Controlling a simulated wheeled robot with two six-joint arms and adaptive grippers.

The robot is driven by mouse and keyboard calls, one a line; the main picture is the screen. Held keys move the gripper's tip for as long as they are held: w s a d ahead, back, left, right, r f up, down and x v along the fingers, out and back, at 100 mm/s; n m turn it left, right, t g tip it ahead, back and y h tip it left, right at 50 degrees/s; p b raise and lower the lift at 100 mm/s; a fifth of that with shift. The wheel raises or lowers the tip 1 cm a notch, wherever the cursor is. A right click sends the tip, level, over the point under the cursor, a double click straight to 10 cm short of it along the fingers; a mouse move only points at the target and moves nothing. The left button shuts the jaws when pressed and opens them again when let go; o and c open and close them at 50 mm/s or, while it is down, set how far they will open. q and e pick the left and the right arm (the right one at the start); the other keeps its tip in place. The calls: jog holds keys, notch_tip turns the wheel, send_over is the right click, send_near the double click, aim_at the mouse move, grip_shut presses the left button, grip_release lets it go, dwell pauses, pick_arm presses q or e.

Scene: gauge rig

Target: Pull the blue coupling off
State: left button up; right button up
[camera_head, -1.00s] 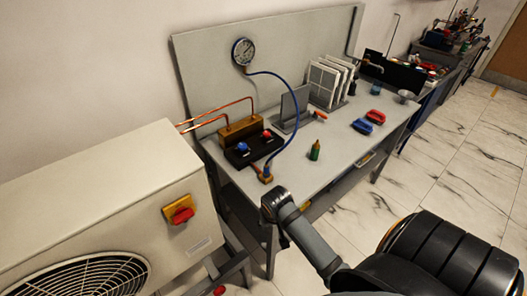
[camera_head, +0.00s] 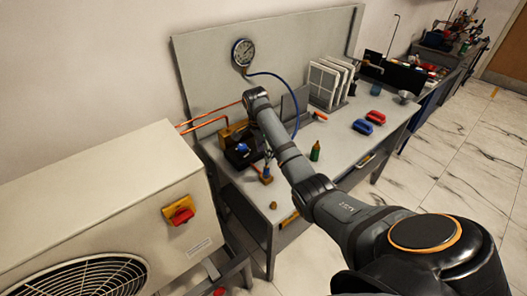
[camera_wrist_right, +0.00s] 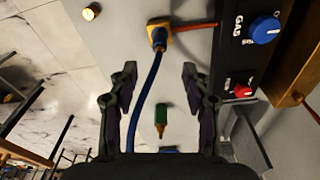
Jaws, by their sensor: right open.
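The blue coupling (camera_wrist_right: 157,42) is at the end of the blue hose (camera_wrist_right: 142,105), seated on a brass fitting (camera_wrist_right: 158,24) at the bench edge. In the head view the brass fitting (camera_head: 266,179) shows, but my right arm hides most of the hose's lower run. My right gripper (camera_wrist_right: 160,68) is open above the bench, its fingertips on either side of the hose line and short of the coupling. Nothing is between the fingers in a grip. My left gripper is not in view.
A black valve panel with a blue GAS knob (camera_wrist_right: 264,29) and a red knob (camera_wrist_right: 243,91) lies beside the coupling.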

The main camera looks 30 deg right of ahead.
aim_at(266, 165)
jog(key=f, duration=0.3)
jog(key=f+p, duration=0.1)
jog(key=f, duration=0.3)
jog(key=d+f, duration=0.1)
jog(key=f, duration=0.2)
jog(key=shift+s+d+f, duration=0.1)
jog(key=shift+f, duration=0.15)
jog(key=shift+c, duration=0.5)
grip_shut()
